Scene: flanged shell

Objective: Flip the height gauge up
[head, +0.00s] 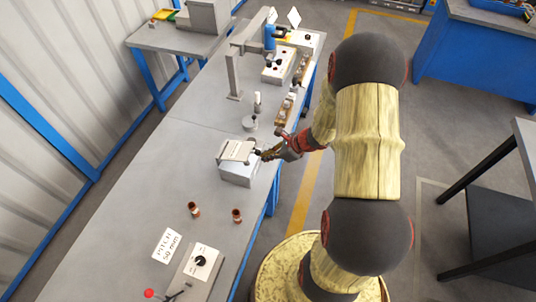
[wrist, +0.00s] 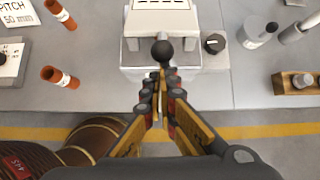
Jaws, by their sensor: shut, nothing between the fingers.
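A pale grey box (head: 238,173) stands near the table's right edge with a tilted light plate (head: 237,151) on top. In the wrist view the slotted plate (wrist: 168,17) lies over the box (wrist: 133,54), and a black ball knob (wrist: 163,50) sticks out from its near side. I cannot tell for sure which part is the height gauge; this plate with the knob may be it. My gripper (head: 265,155) is at the box's right side. In the wrist view my gripper (wrist: 161,76) is shut and empty, its tips just below the knob; contact is unclear.
A dark dial (wrist: 213,43) sits beside the box. Two copper-coloured tubes (head: 194,210) (head: 237,215) stand on the table, near a "PITCH 50 mm" card (head: 166,246) and a control box (head: 197,268). A wooden rack (head: 284,110) and a grey post (head: 233,75) stand farther back.

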